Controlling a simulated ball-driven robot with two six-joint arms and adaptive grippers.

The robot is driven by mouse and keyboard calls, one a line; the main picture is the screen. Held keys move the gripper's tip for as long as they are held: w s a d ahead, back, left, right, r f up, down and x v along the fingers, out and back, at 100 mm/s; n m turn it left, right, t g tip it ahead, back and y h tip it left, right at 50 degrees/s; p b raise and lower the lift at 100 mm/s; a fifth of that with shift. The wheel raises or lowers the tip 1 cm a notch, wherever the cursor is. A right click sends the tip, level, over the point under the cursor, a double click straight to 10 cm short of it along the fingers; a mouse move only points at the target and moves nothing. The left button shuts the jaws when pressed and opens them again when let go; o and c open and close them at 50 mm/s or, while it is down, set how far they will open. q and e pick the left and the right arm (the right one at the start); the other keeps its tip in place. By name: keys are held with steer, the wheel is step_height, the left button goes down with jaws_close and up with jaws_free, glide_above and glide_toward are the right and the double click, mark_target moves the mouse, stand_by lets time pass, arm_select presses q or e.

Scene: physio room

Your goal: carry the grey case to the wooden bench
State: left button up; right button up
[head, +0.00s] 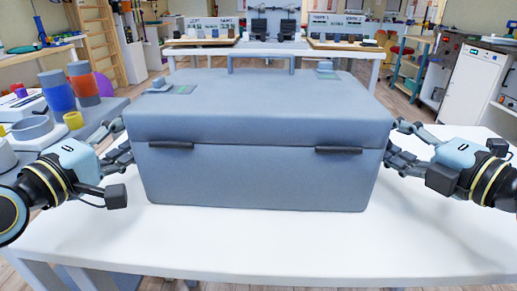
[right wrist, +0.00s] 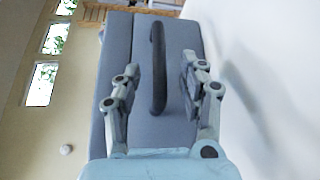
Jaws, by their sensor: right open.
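The grey case (head: 262,178) lies flat and closed on a white table (head: 270,245), with two dark latches on its front and a grey handle on top. My right gripper (head: 396,148) is at its right side. In the right wrist view, the open fingers stand either side of a dark handle (right wrist: 158,70) on the case's side (right wrist: 118,50), with gaps to it. My left gripper (head: 120,145) is at the case's left side. Its fingertips are partly hidden, so I cannot tell whether it is open or shut. I cannot surely pick out the wooden bench.
A grey surface at the left holds orange and blue rolls (head: 57,90) and a yellow ring (head: 73,120). Wood-topped displays (head: 203,42) stand on a white table behind the case. A white cabinet (head: 470,82) is at the right. The white table's front is clear.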

arm_select(q)
steer(key=shift+x, duration=1.6)
arm_select(e)
steer(key=shift+x, duration=1.65)
arm_select(q)
jaws_close()
arm_select(e)
steer(key=shift+r, duration=0.1)
jaws_close()
arm_select(q)
steer(key=shift+r, duration=0.15)
arm_select(e)
steer(key=shift+r, duration=0.1)
